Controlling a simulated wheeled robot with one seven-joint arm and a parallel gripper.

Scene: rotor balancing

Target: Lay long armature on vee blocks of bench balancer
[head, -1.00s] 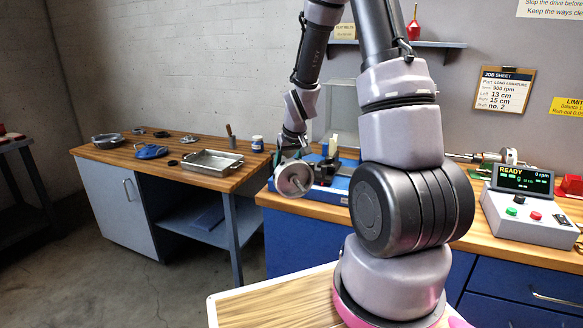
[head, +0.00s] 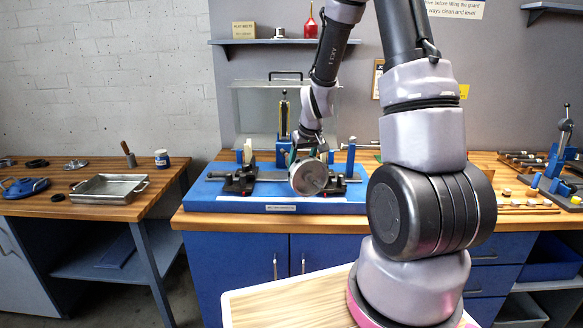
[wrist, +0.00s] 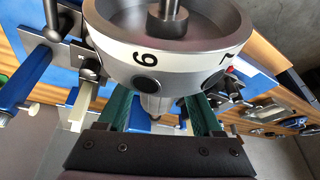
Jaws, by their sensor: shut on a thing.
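My gripper (wrist: 160,112) is shut on the armature, its green-padded fingers on either side of the shaft behind the drum. The armature's grey drum (head: 309,177) faces the head camera; in the wrist view the drum's white band (wrist: 128,52) shows numbers. The bench balancer is a blue base (head: 200,200) on the bench, with dark vee-block supports at left (head: 238,182) and right (head: 345,183). The drum appears in front of the gap between them. Whether the shaft touches either block cannot be told; its far end is hidden by the gripper and drum.
A clear guard (head: 255,105) and blue posts stand behind the balancer. Tools and a blue press (head: 562,150) stand at right. Bare wood (head: 200,222) shows along the front edge.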

